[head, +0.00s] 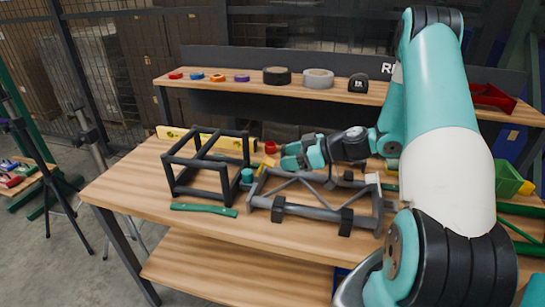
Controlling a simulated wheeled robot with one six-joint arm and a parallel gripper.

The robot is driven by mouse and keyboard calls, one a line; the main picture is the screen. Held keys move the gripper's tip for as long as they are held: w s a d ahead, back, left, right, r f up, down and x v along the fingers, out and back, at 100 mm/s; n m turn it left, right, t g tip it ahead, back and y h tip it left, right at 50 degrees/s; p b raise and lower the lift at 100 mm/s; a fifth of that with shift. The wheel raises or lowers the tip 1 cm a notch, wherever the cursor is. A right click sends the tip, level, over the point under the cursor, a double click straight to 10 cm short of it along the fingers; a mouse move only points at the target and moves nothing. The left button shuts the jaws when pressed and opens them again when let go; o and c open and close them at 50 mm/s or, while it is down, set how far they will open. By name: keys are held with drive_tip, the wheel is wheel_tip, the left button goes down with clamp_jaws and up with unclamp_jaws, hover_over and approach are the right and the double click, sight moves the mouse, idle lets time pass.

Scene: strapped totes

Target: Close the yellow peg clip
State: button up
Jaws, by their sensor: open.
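A small yellow piece (267,163), which looks like the yellow peg clip, is on the workbench between the black cube frame and my gripper. It is too small here to tell whether it is open or shut. My gripper (283,156) is low over the bench, pointing left, with teal fingers open. Its fingertips are just right of the yellow piece; I cannot tell whether they touch. A red round part (270,147) is just beyond the fingertips. The grey truss frame in front hides part of the bench below my gripper.
A black cube frame (207,190) stands left and a grey truss frame (313,213) lies in front. A green strip (204,210) lies at the front edge. A yellow level (240,143) lies behind. Tape rolls line the rear shelf (240,88). The bench's left end is clear.

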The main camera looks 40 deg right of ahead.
sight(268, 160)
drive_tip(key=p+x, duration=0.1)
drive_tip(key=x, duration=0.4)
drive_tip(key=shift+w+a+f, duration=0.15)
drive_tip(key=shift+w+f, duration=0.05)
drive_tip(key=shift+r, duration=0.1)
drive_tip(key=c, duration=0.8)
